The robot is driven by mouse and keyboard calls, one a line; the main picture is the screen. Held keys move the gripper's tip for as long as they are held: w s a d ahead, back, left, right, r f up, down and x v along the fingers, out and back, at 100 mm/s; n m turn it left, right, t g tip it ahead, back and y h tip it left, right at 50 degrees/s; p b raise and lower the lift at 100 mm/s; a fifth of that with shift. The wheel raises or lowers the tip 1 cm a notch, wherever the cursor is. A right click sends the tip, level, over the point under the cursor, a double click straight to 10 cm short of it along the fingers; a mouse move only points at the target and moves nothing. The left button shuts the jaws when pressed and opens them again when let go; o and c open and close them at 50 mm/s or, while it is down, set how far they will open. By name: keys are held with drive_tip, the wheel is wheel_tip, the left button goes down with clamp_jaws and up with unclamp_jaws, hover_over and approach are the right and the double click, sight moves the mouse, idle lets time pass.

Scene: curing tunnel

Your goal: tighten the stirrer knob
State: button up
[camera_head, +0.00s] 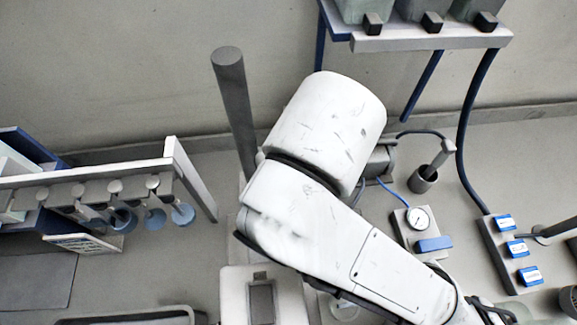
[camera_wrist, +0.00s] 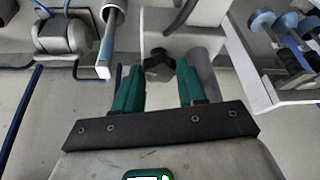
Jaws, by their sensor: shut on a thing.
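The dark stirrer knob (camera_wrist: 158,68) shows in the wrist view, on the face of a light block (camera_wrist: 165,28). My gripper (camera_wrist: 157,76) has two green fingers, one on each side of the knob. It is shut on the knob; the exact contact at the fingertips is hard to see. In the head view my white arm covers the knob and my gripper. A dark upright post (camera_head: 235,105) stands beside the arm there.
A rack with hanging blue-ended tools (camera_head: 110,190) is at left. A pressure gauge (camera_head: 417,218) and a block with blue labels (camera_head: 510,250) stand at right. A shelf (camera_head: 430,38) with containers is above. Hoses run near the wall. Some grey bench at centre left is clear.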

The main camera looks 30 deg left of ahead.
drive_tip(key=shift+m, duration=0.3)
idle(0.4)
drive_tip(key=o, duration=1.1)
drive_tip(key=shift+c, duration=0.2)
drive_tip(key=shift+a, duration=0.1)
